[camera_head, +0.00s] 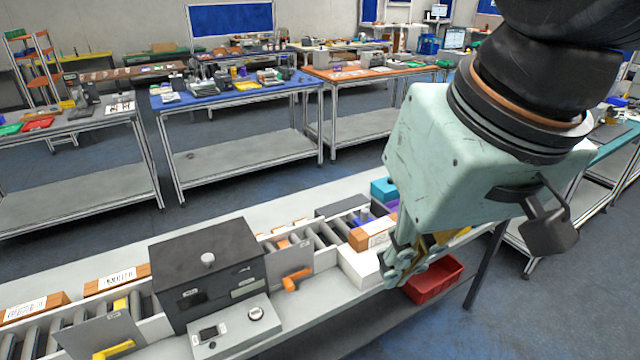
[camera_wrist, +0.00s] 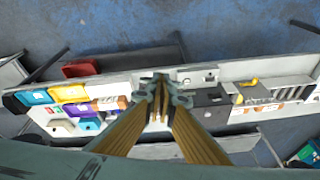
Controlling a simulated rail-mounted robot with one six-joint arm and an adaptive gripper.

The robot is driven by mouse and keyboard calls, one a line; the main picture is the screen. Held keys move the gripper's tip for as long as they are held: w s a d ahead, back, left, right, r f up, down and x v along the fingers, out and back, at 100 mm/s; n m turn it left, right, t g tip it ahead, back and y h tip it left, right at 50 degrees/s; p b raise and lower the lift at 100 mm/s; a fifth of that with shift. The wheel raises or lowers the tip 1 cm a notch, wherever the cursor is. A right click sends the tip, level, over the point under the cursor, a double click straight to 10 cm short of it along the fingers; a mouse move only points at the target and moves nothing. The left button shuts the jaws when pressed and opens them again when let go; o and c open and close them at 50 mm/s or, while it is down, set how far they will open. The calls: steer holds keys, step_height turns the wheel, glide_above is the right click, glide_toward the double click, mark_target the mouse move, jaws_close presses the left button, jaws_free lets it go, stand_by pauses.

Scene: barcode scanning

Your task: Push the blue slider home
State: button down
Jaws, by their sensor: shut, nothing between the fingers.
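My gripper (camera_head: 397,274) is shut and empty, pointing down over the right part of the conveyor bench in the head view. In the wrist view its fingertips (camera_wrist: 161,86) are together, above the bench beside the dark box. I cannot make out a blue slider for certain. A small blue-purple part (camera_head: 362,213) shows behind the brown carton in the head view. A teal-blue bin (camera_head: 382,189) stands at the bench's right end, partly hidden by my arm.
A black box (camera_head: 208,272) with a control panel (camera_head: 232,326) stands over the rollers. Plates bear an orange handle (camera_head: 292,279) and a yellow handle (camera_head: 115,349). A brown labelled carton (camera_head: 371,233), white box (camera_head: 359,266) and red bin (camera_head: 440,280) are near my gripper.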

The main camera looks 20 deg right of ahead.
steer(key=w+a+f+m+y, duration=0.25)
steer(key=w+a+m, duration=0.2)
steer(key=w, duration=0.25)
steer(key=w+d+f+m+t+y, duration=0.1)
steer(key=w+f+m+y, duration=0.1)
steer(key=w+m, duration=0.65)
steer(key=w+d+f+m+t+y, duration=0.1)
steer(key=w+d+f+m, duration=0.2)
steer(key=w, duration=1)
steer(key=w+d+f+m+t, duration=0.1)
steer(key=w+d+f+m, duration=0.2)
steer(key=w+d+m, duration=0.25)
steer(key=m+t+h+b, duration=0.15)
steer(key=m+h, duration=0.25)
steer(key=m, duration=0.8)
glide_toward(367, 216)
steer(key=shift+n+t, duration=0.25)
steer(key=v, duration=0.4)
steer(key=shift+s+f, duration=0.15)
steer(key=shift+s, duration=0.05)
steer(key=shift+w+f, duration=0.1)
steer(key=shift+b+x, duration=0.35)
steer(key=shift+x, duration=4.45)
